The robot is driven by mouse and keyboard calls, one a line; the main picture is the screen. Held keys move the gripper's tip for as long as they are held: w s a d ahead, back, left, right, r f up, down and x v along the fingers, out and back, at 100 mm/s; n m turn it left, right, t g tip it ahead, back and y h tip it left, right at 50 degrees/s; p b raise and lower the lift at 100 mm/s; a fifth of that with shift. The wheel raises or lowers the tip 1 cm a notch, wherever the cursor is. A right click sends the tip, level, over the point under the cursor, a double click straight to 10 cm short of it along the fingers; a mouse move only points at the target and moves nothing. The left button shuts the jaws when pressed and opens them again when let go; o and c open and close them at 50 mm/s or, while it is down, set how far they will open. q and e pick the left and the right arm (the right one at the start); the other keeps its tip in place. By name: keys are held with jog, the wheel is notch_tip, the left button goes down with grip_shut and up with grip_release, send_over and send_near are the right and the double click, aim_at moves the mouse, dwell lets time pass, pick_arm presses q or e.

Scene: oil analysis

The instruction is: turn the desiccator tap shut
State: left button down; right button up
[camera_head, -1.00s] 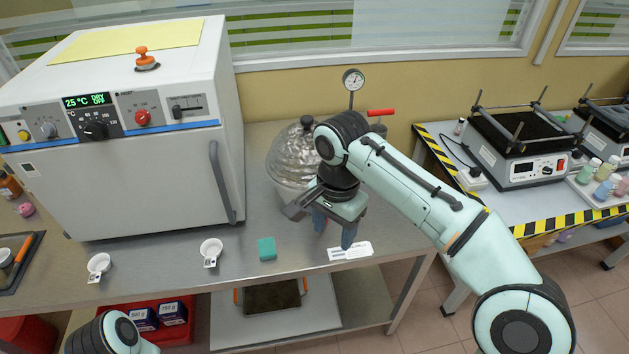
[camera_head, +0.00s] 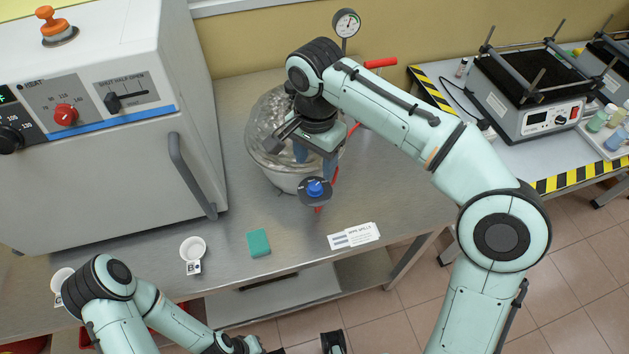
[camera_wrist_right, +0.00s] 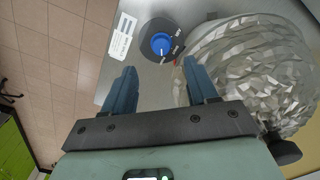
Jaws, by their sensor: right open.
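The desiccator (camera_head: 268,125), a faceted clear vessel on a pale base, stands on the steel bench. Its tap is a blue knob (camera_head: 315,188) on a dark round disc at its front right; the tap also shows in the right wrist view (camera_wrist_right: 160,43). A pale line marks the knob; the disc's lettering is too small to read. My right gripper (camera_head: 315,165) is open and empty, just behind and above the knob. In the wrist view its fingers (camera_wrist_right: 158,75) point towards the knob, apart from it.
A white oven (camera_head: 110,170) stands left of the desiccator. A gauge (camera_head: 346,24) and a red handle (camera_head: 380,62) rise behind it. A teal block (camera_head: 258,243), a white card (camera_head: 354,236) and a small white cup (camera_head: 193,249) lie near the bench's front edge.

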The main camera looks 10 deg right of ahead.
aim_at(315, 186)
notch_tip(315, 186, down, 8)
jog(key=shift+w+f+b, duration=0.1)
jog(key=shift+b, duration=0.65)
jog(key=shift+c, duration=0.3)
jog(key=c, duration=1)
